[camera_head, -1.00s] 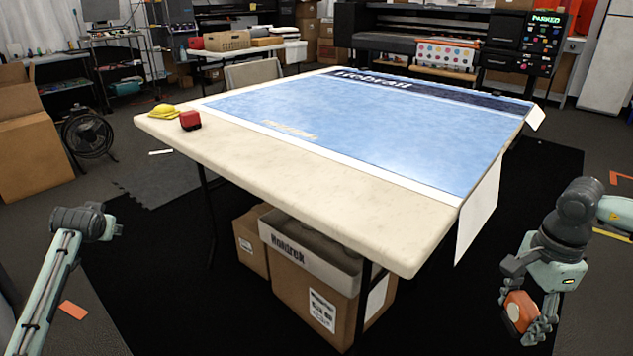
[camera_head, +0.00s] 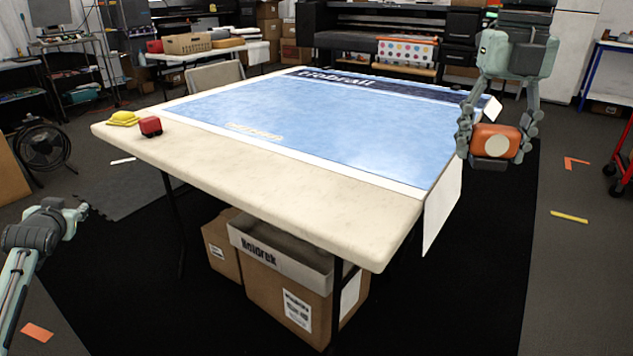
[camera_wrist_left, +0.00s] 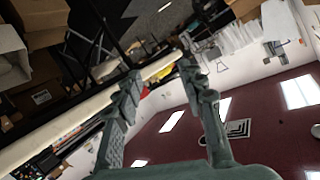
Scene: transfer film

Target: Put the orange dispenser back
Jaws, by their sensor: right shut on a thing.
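The orange dispenser (camera_head: 488,138) has a pale round spot on its side and a dark lower part. My right gripper (camera_head: 490,146) is shut on it, one finger at each side, and holds it raised at the right, in front of the table's right edge in the head view. My left gripper (camera_head: 78,213) is at the lower left, left of the table. In the left wrist view its two fingers (camera_wrist_left: 165,92) stand apart with nothing between them.
A white table (camera_head: 270,196) bears a blue printed sheet (camera_head: 330,118), a red block-like item (camera_head: 150,126) and a yellow item (camera_head: 122,118). Cardboard boxes (camera_head: 285,285) stand under it. A fan (camera_head: 42,147) stands at the left. The table's front strip is clear.

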